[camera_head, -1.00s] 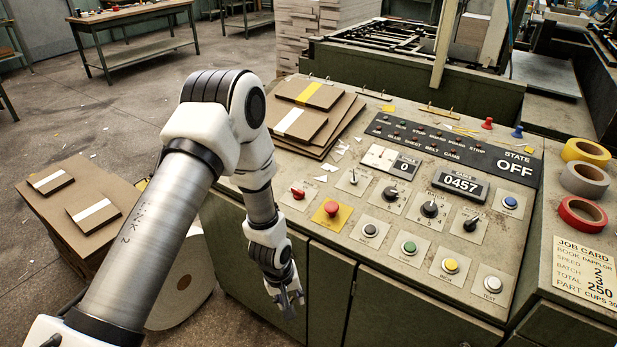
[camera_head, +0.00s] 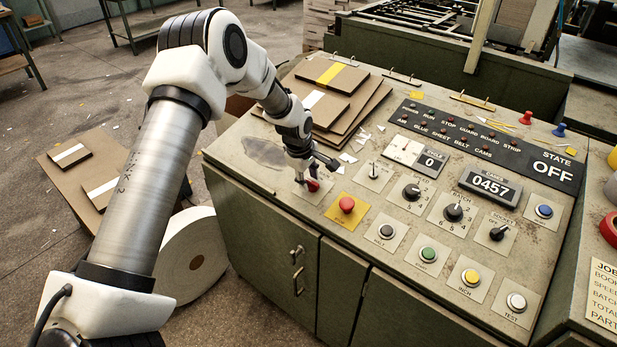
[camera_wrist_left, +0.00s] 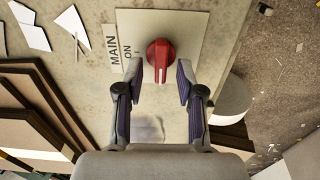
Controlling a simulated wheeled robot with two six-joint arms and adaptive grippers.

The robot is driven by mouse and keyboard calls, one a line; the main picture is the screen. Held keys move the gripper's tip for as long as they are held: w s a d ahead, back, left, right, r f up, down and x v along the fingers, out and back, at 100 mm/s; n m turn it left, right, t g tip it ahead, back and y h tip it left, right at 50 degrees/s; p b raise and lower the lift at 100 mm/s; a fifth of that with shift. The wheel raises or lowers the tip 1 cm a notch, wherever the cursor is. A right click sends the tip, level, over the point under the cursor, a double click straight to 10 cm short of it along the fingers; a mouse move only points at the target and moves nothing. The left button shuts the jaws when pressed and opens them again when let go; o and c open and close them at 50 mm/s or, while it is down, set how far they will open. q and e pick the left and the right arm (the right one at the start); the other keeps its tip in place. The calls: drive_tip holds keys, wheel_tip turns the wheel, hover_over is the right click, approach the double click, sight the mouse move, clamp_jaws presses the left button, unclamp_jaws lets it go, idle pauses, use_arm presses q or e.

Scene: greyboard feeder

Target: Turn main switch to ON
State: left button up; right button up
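The main switch is a red knob (camera_head: 312,185) at the left end of the console panel. In the left wrist view the red knob (camera_wrist_left: 161,54) sits on a pale plate lettered MAIN and ON. My left gripper (camera_head: 308,180) is over the knob. In the wrist view my left gripper (camera_wrist_left: 160,80) is open, with one finger on each side of the knob's near end and gaps visible. Contact is not visible. The state display (camera_head: 553,170) reads OFF. My right gripper is not in view.
A red emergency-type button (camera_head: 347,204) on a yellow plate is close to the right of the switch. Stacked brown boards (camera_head: 372,110) lie behind it, with paper scraps (camera_head: 348,158) beside them. More knobs and buttons fill the panel to the right.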

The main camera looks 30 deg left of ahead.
use_arm(q)
clamp_jaws()
drive_tip(key=shift+r, duration=0.1)
drive_tip(key=m+p, duration=0.1)
drive_tip(key=m, duration=0.5)
drive_tip(key=shift+w+d+p, duration=0.1)
drive_tip(key=shift+w+p, duration=0.1)
drive_tip(key=shift+p, duration=0.2)
drive_tip(key=m, duration=0.6)
drive_tip(key=shift+w+d, duration=0.1)
drive_tip(key=shift+d, duration=0.1)
drive_tip(key=m, duration=0.4)
drive_tip(key=m+b, duration=0.1)
drive_tip(key=shift+d+m, duration=0.25)
drive_tip(key=shift+m, duration=0.15)
